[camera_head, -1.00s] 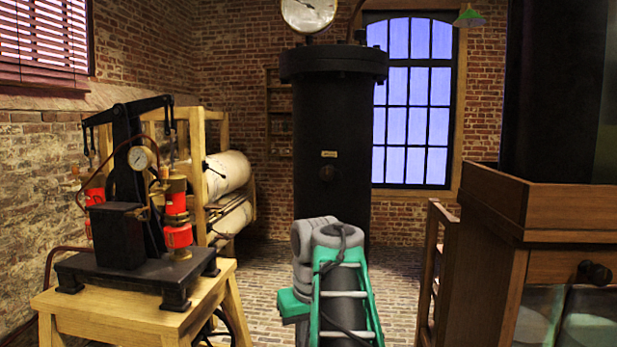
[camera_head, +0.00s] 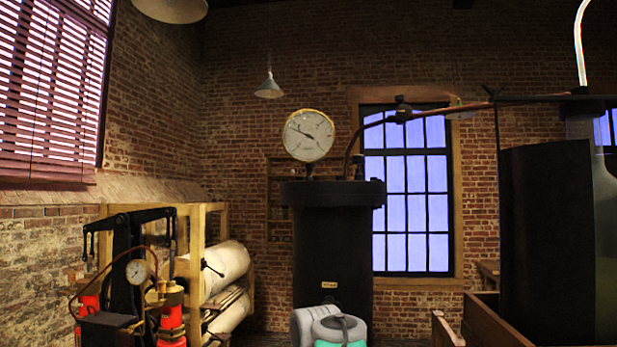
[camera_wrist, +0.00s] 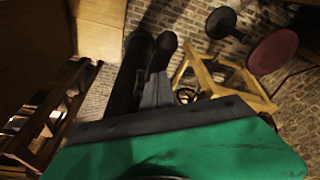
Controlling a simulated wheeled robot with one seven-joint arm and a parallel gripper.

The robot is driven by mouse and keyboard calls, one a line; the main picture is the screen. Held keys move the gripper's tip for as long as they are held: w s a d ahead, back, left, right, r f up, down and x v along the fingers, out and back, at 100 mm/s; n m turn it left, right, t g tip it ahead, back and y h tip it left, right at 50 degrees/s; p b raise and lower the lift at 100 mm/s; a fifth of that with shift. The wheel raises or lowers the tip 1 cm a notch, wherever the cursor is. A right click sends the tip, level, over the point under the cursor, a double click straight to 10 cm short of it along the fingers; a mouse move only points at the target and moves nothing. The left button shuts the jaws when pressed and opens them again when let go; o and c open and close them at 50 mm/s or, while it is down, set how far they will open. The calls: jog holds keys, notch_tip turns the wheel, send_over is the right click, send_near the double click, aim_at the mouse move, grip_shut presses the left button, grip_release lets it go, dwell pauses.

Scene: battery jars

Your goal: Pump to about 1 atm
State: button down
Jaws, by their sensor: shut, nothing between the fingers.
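A hand pump with a black beam (camera_head: 138,216) and red and brass cylinders (camera_head: 171,316) stands at the lower left in the head view. A small round gauge (camera_head: 137,272) is on it; its reading is too small to tell. A large white dial gauge (camera_head: 308,136) stands on top of a tall black tank (camera_head: 332,235). Its dark needle lies aslant, from upper left to lower right; I cannot read the figures. My gripper (camera_wrist: 151,42) shows in the wrist view as two dark fingers close together, holding nothing. It is clear of the pump. The head view does not show it.
A wooden rack with white rolls (camera_head: 225,271) stands behind the pump. A wooden case (camera_head: 490,325) with a big dark cylinder (camera_head: 548,245) fills the right. A pipe (camera_head: 445,116) runs from the tank to the right. A wooden stand and a dark red round top (camera_wrist: 273,51) show in the wrist view.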

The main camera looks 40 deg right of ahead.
jog(key=s+a+f+b+x, duration=0.1)
jog(key=s+b+x, duration=0.2)
jog(key=b+x, duration=1.05)
jog(key=w+p+v, duration=0.1)
jog(key=p+v, duration=0.3)
jog(key=p, duration=0.1)
jog(key=w+p+v, duration=0.1)
jog(key=p+v, duration=0.3)
jog(key=v, duration=0.1)
jog(key=w+d+p+v, duration=0.1)
jog(key=p+v, duration=0.3)
jog(key=p, duration=0.1)
jog(key=shift+r+p, duration=0.35)
jog(key=shift+r, duration=0.4)
jog(key=p+v, duration=0.2)
jog(key=w+p+v, duration=0.1)
jog(key=p+v, duration=0.1)
jog(key=shift+s+d+r, duration=0.1)
jog(key=shift+d+r, duration=0.1)
jog(key=shift+f, duration=0.15)
